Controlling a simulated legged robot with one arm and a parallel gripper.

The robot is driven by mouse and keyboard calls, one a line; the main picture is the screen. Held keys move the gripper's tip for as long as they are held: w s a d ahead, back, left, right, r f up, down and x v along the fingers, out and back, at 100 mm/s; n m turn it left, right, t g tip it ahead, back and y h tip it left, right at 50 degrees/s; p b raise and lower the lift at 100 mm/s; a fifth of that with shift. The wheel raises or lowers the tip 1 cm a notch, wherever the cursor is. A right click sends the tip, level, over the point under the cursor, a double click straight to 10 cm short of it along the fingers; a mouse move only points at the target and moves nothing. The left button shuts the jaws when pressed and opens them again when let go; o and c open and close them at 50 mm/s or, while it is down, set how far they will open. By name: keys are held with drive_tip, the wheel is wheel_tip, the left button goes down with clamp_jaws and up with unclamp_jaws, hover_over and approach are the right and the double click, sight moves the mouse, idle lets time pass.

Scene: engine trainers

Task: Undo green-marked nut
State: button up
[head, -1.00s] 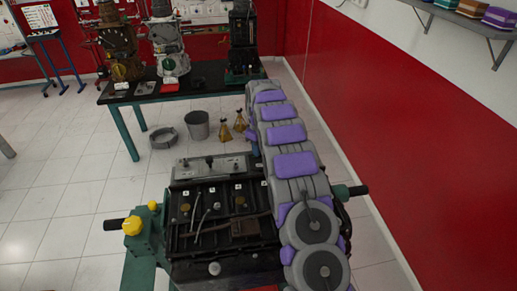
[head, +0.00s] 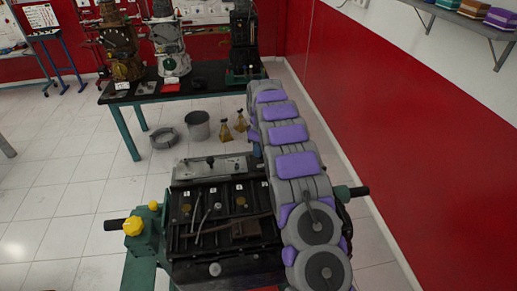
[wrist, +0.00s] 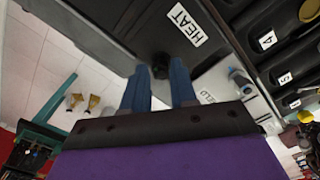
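My gripper (wrist: 160,82) shows in the wrist view with two blue fingers spread apart. A dark round knob or nut (wrist: 160,66) on a grey panel (wrist: 128,28) appears between the fingertips; I cannot tell whether they touch it or how deep it sits. No green mark is clear on any nut. In the head view the panel (head: 227,163) stands at the back of the black engine block (head: 180,245), and my grey and purple arm hides most of my gripper.
A green stand with a yellow knob (head: 132,226) is at the engine's left. A black-topped bench (head: 210,85) with several engines stands behind. A bucket (head: 199,125) and a grey ring (head: 165,138) are on the floor. A red wall (head: 430,150) is close on the right.

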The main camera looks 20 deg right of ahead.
drive_tip(key=o, duration=0.3)
drive_tip(key=shift+d+r+p, duration=0.1)
drive_tip(key=shift+r+p, duration=2.35)
drive_tip(key=shift+r, duration=6.15)
